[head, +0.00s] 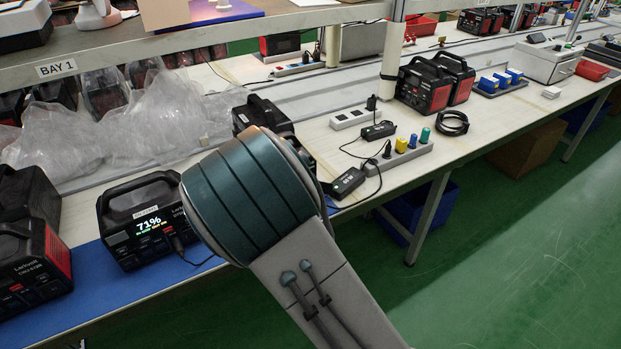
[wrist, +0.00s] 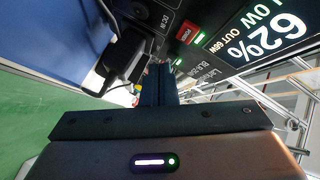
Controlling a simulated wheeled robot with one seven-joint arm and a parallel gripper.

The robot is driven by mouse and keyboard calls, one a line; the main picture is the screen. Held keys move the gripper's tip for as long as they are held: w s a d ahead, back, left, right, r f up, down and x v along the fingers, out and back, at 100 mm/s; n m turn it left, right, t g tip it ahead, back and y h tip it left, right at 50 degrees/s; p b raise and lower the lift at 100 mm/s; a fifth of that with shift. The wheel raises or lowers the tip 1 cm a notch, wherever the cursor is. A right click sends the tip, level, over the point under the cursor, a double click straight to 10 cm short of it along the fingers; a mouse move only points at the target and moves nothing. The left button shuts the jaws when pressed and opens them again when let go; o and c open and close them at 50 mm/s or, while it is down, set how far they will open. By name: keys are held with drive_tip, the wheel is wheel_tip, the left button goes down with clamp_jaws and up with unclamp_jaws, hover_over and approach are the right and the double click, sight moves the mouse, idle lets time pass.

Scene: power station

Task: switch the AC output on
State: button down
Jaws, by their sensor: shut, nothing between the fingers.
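In the wrist view a black power station panel (wrist: 215,68) fills the upper right, tilted, with a bright screen (wrist: 262,35) reading 62%. A red POWER button (wrist: 188,32) sits beside the screen, with small green lights near it. My gripper (wrist: 162,72) is shut and empty, its tips close to the panel below the red button; whether they touch cannot be told. The fingers hide part of the panel, and no AC switch can be clearly made out. In the head view my arm hides my gripper. A station reading 71% (head: 146,222) stands at the left.
A black plug (wrist: 128,52) with a cable sits by the DC IN label, just left of my fingers. A blue mat (head: 110,288) lies under the 71% station.

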drive_tip(key=shift+s+d, duration=0.4)
drive_tip(key=shift+s, duration=0.2)
drive_tip(key=s+d+b, duration=0.2)
drive_tip(key=s+d, duration=0.1)
drive_tip(key=s, duration=0.2)
idle(0.3)
drive_tip(key=shift+d, duration=0.1)
idle(0.4)
drive_tip(key=s+d+r+n+g+y+p, duration=0.1)
drive_tip(key=s+d+r+n+g+p, duration=0.3)
drive_tip(key=s, duration=0.7)
drive_tip(key=s+d+r+n+g+y+p, duration=0.2)
drive_tip(key=s+d+r+n+g+p, duration=0.3)
drive_tip(key=s+d+r+n+g, duration=0.3)
drive_tip(key=s+d+r+n, duration=0.1)
drive_tip(key=s+d+r, duration=0.2)
drive_tip(key=r, duration=0.2)
drive_tip(key=shift+n, duration=0.4)
